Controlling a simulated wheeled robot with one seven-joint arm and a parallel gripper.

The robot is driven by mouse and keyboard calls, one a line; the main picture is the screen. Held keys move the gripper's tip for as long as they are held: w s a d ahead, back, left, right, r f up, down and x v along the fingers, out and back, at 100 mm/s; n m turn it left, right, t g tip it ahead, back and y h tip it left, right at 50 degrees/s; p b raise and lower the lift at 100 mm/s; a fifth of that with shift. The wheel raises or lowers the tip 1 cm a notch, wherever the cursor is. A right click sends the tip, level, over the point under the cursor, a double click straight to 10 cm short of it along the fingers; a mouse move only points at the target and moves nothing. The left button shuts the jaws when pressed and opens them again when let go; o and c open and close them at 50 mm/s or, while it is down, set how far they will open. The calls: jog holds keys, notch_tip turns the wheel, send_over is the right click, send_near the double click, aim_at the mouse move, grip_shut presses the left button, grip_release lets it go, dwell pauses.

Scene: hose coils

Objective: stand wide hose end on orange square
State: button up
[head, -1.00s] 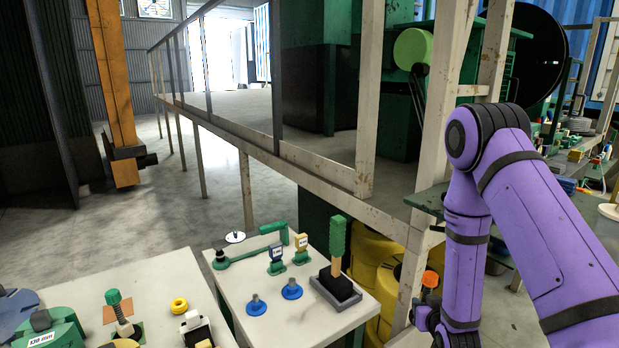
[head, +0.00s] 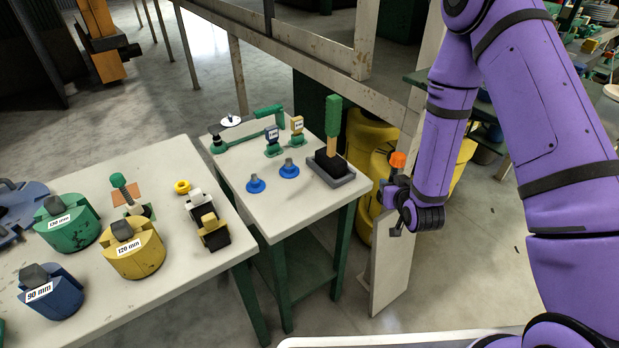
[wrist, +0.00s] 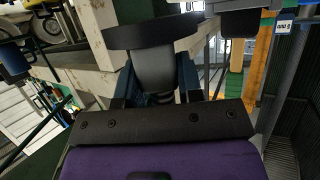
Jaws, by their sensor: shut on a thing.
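The orange square (head: 137,189) lies flat on the left white table (head: 190,160). A green-topped upright piece (head: 118,181) covers part of it. My gripper (head: 396,196) is right of the tables, well away from the square. In the wrist view my gripper (wrist: 156,90) is shut on a grey piece with a dark wide rim, which looks like the wide hose end (wrist: 154,66). It sits between the dark blue fingers. In the head view the held piece is mostly hidden. An orange piece (head: 397,159) shows just above the gripper; I cannot tell whether it is held.
The second table (head: 285,215) holds a green-handled brush (head: 333,117) and blue-based pegs. Yellow drums (head: 372,140) and railing stand behind.

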jog(key=s+a+r+n+y, duration=0.1)
jog(key=s+a+y, duration=0.1)
jog(key=s+a, duration=0.2)
jog(key=s+a+r+n+g+y, duration=0.1)
jog(key=s+a, duration=0.3)
jog(key=a, duration=0.6)
jog(key=s+a+r+n+g+y, duration=0.1)
jog(key=s+a+n+y, duration=0.2)
jog(key=a, duration=0.4)
jog(key=shift+s+a+r, duration=0.15)
jog(key=shift+s+r, duration=0.2)
jog(key=shift+s, duration=0.25)
jog(key=w, duration=0.5)
jog(key=w+f, duration=0.1)
jog(key=w, duration=0.4)
jog(key=w+a, duration=0.1)
jog(key=w, duration=0.5)
jog(key=shift+f, duration=1.8)
